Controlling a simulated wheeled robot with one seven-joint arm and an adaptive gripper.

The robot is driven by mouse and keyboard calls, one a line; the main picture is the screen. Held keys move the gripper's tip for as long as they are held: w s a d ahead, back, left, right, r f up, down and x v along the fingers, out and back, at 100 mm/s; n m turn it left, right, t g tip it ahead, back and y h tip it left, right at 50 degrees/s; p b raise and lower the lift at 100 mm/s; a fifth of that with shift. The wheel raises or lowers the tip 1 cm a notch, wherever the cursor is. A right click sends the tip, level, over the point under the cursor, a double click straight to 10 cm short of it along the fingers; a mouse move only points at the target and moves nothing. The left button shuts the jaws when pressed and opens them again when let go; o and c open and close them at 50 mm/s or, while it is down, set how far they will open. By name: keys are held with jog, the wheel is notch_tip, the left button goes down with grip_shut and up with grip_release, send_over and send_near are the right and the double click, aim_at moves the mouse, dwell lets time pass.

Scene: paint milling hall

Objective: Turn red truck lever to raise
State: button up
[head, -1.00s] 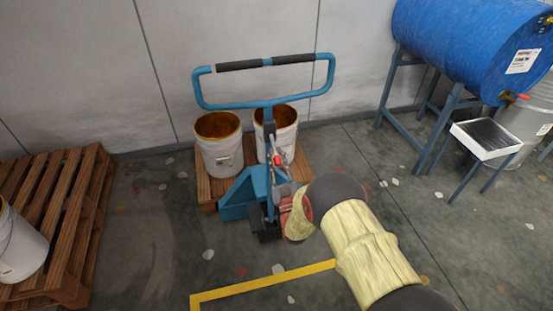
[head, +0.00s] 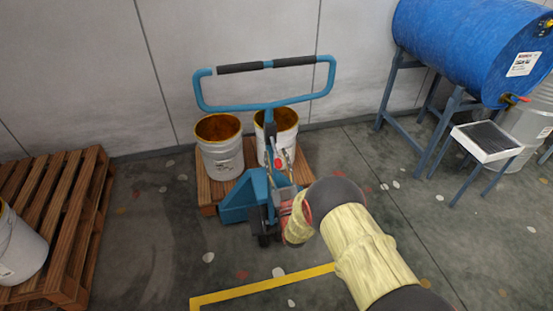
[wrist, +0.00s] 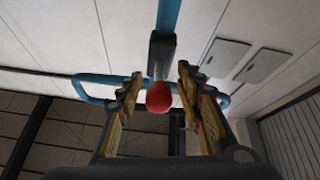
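The blue pallet truck (head: 241,198) stands in front of a wooden pallet, its looped handle (head: 266,65) with dark grips raised at the top. The truck lever's red knob (head: 278,163) shows on the handle shaft, and as a red ball (wrist: 159,97) in the wrist view. My gripper (head: 280,168) is at the shaft with one finger to each side of the knob. In the wrist view my gripper (wrist: 162,95) is open, with gaps between the knob and both fingers.
Two white buckets (head: 222,158) stand on the pallet (head: 206,194) behind the truck. A blue drum (head: 470,45) on a stand and a tray table (head: 487,155) are at right. Another pallet (head: 75,215) with a bucket is at left. Floor between is clear.

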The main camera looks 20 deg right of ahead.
jog(key=v, duration=1.2)
dwell(0.5)
